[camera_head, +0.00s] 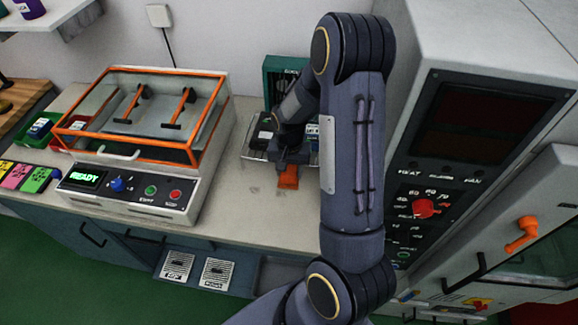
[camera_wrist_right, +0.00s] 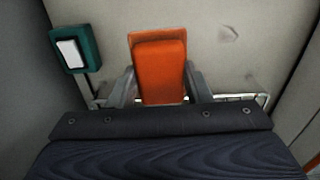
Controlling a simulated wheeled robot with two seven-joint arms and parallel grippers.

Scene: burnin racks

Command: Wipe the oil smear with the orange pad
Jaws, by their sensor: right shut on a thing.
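The orange pad (camera_head: 288,177) is held in my right gripper (camera_head: 290,163), low over or on the pale worktop; I cannot tell if it touches. In the right wrist view the orange pad (camera_wrist_right: 160,72) sits between the two grey fingers of my right gripper (camera_wrist_right: 160,88), which are shut on its sides. A faint grey mark, perhaps the oil smear (camera_head: 253,190), lies on the worktop left of the pad. A faint mark (camera_wrist_right: 229,33) also shows in the right wrist view, beyond and right of the pad. My left gripper is not in view.
A wire tray (camera_head: 250,156) with dark items stands behind my gripper, with a green box (camera_head: 274,72) farther back. An orange-framed machine (camera_head: 190,193) stands left and a tall grey cabinet (camera_head: 404,125) right. The worktop front (camera_head: 235,225) is clear.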

